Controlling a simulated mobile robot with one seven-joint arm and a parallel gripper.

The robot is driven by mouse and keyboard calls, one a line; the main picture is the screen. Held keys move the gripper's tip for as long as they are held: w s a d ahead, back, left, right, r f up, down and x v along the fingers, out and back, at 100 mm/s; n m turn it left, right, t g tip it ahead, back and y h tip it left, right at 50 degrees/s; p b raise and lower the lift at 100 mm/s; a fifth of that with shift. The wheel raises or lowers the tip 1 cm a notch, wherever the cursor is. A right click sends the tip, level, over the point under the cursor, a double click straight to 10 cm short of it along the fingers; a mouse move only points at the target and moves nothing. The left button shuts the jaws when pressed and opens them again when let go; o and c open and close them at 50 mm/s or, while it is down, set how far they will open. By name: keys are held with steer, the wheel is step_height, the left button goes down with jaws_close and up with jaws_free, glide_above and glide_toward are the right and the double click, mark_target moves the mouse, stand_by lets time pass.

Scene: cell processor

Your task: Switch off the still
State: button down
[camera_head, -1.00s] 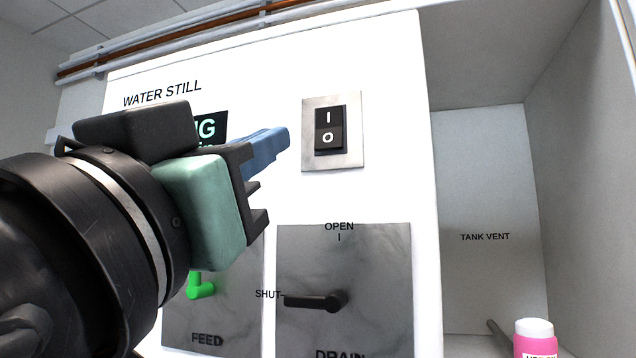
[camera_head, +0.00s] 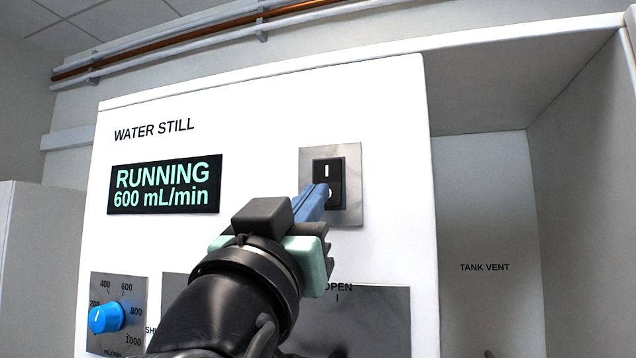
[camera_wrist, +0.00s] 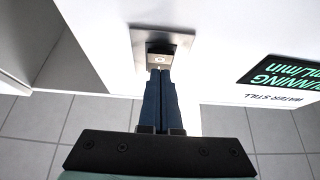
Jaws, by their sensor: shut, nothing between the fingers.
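The water still (camera_head: 260,115) is a white cabinet whose display (camera_head: 165,186) reads RUNNING, 600 mL/min. A black rocker switch (camera_head: 328,172), marked I above and O below, sits on a metal plate (camera_head: 352,208). My gripper (camera_head: 320,192) is shut and empty, its blue fingertips in front of the lower O half and partly covering it. In the wrist view the closed fingers (camera_wrist: 158,75) point at the switch (camera_wrist: 158,50), with the tips right at it. I cannot tell whether they touch it.
A blue flow knob (camera_head: 105,318) is at the lower left of the panel. My arm hides much of the FEED and DRAIN (camera_head: 385,315) plates. An open recess marked TANK VENT (camera_head: 485,267) is to the right. Pipes (camera_head: 200,42) run above.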

steer(key=shift+w+d+f, duration=0.15)
steer(key=shift+w+d, duration=0.05)
steer(key=shift+w, duration=0.45)
steer(key=shift+f, duration=0.1)
steer(key=b, duration=0.2)
steer(key=t+h+b, duration=0.1)
steer(key=shift+w+d+b, duration=0.2)
steer(key=shift+w+b, duration=0.2)
steer(key=shift+s+f, duration=0.1)
